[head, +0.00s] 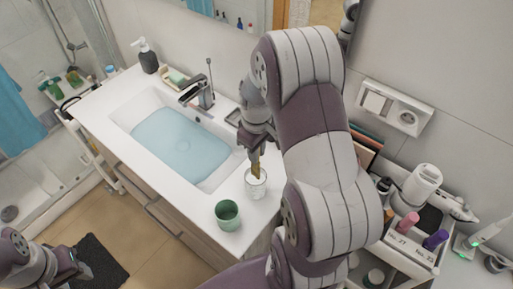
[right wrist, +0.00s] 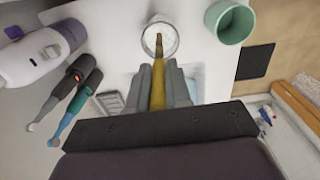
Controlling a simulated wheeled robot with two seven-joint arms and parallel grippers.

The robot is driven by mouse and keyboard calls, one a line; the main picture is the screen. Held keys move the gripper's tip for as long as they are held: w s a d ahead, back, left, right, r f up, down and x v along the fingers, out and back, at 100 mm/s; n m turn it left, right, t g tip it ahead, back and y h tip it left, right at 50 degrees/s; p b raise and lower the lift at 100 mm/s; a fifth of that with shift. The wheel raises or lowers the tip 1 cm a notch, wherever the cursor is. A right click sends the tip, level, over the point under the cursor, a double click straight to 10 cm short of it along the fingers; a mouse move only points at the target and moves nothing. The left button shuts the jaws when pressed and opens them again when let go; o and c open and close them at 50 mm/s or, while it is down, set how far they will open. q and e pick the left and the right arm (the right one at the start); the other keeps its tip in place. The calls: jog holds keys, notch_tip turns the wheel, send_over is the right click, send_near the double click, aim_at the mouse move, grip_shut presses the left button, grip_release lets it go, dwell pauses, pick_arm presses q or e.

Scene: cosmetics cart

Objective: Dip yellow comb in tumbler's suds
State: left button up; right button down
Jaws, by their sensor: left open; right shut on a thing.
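My right gripper (head: 255,152) is shut on the yellow comb (right wrist: 158,82), which points away from the jaws. The comb (head: 257,171) also shows in the head view, angled down at the mouth of the clear tumbler (head: 257,189). In the right wrist view its tip overlaps the tumbler's (right wrist: 160,52) round opening. White suds seem to show inside the tumbler; I cannot tell whether the tip touches them. My left gripper (head: 76,265) is open and empty at the lower left, away from the counter.
A green cup (head: 228,215) stands on the white counter close to the tumbler. The sink (head: 180,144) holds bluish water, with a tap (head: 200,95) behind it. A cart (head: 410,250) with bottles stands at the right. My right arm hides part of the counter.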

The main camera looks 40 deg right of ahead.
notch_tip(320, 180, down, 8)
jog(key=b, duration=0.4)
jog(key=shift+r, duration=0.35)
notch_tip(320, 180, up, 12)
jog(key=p, duration=1.1)
